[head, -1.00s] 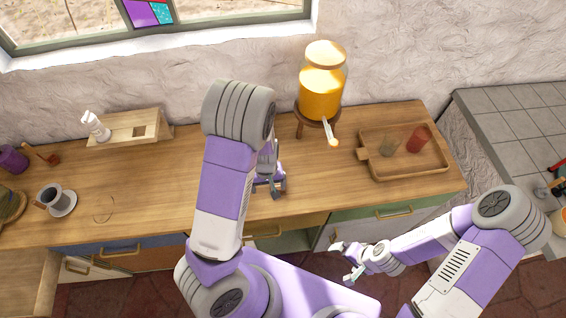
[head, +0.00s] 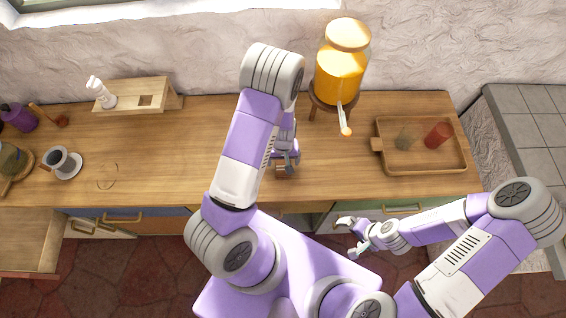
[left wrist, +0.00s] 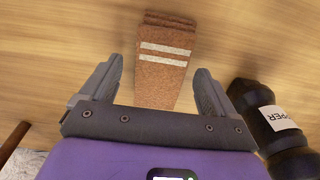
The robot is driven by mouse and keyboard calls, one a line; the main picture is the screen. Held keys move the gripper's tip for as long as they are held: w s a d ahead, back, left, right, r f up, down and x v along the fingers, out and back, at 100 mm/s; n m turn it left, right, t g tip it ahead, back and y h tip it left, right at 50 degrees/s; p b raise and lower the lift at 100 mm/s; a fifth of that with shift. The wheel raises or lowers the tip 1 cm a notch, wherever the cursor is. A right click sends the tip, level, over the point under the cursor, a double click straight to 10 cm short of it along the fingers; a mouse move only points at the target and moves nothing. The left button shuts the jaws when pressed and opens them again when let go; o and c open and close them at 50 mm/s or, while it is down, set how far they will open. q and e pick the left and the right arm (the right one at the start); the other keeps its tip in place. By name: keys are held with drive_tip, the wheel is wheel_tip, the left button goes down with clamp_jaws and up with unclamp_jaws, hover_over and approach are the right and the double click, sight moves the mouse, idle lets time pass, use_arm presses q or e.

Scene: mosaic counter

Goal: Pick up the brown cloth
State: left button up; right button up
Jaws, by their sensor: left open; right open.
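The brown cloth (left wrist: 165,60) lies folded on the wooden counter in the left wrist view, with two pale stripes across it. My left gripper (left wrist: 157,88) is open, with one finger on each side of the cloth's near part; the near end is hidden by the gripper body. I cannot tell whether the fingers touch the cloth. In the head view my left gripper (head: 288,163) is over the counter's middle, and a small part of the cloth (head: 282,171) shows beside it. My right gripper (head: 352,237) is open and empty in front of the counter.
A dark pepper bottle (left wrist: 270,112) stands close right of the left gripper in the wrist view. An orange dispenser (head: 340,75) stands behind. A wooden tray (head: 377,144) with two cups is at right. A dripper (head: 62,163) and an open drawer (head: 30,240) are at left.

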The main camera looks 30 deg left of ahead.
sight(283, 162)
use_arm(q)
drive_tip(key=c, duration=1.1)
wheel_tip(283, 162, up, 10)
drive_tip(key=shift+r+p, duration=0.1)
drive_tip(key=shift+p, duration=0.7)
drive_tip(key=shift+c, duration=0.2)
